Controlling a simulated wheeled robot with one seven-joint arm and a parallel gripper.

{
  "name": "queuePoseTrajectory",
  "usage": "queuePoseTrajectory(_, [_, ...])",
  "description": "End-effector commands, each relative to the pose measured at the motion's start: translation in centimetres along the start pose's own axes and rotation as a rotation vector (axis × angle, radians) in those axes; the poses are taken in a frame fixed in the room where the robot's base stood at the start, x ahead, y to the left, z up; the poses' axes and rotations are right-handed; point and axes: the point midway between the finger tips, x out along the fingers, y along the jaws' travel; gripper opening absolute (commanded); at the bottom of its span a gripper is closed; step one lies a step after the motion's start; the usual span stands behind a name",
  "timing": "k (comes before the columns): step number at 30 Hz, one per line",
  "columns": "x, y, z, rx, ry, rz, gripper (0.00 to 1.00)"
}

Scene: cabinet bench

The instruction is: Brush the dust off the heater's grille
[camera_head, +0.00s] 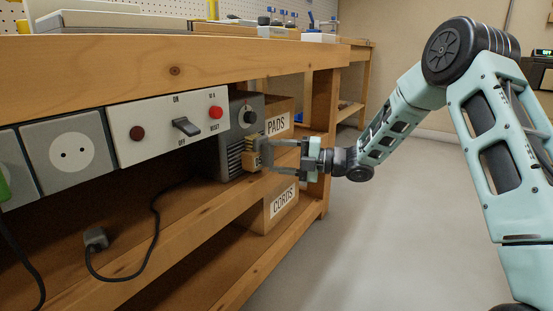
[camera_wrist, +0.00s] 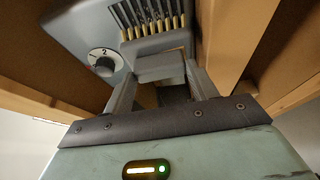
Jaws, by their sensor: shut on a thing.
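The heater (camera_head: 245,104) is a grey box with a round dial, under the bench top. Its grille (camera_head: 232,160) of dark slots is low on the front. In the wrist view the heater (camera_wrist: 72,40) fills the upper left, and the grille's slots (camera_wrist: 145,12) show at the top. My gripper (camera_head: 270,153) is shut on a grey-backed brush (camera_wrist: 160,68), right in front of the heater. The brush's tan bristles (camera_wrist: 152,30) lie over the grille's lower part and appear to touch it. I cannot make out dust on the grille.
A white switch panel (camera_head: 160,150) and a grey socket (camera_head: 72,154) are left of the heater. A PADS box (camera_head: 279,110) and a CORDS box (camera_head: 265,219) stand on the shelves behind my gripper. A bench post (camera_head: 322,125) is close by. The floor (camera_head: 390,220) to the right is clear.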

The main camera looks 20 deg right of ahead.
Motion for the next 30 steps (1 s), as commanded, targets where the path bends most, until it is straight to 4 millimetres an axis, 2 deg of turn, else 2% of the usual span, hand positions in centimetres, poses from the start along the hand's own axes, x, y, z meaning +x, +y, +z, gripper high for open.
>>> queuePoseTrajectory(21, [-1.7,0.3,4.6,0.0,0.0,0.001,0.4])
queuePoseTrajectory(30, [-1.9,0.3,4.7,0.002,0.002,0.002,0.4])
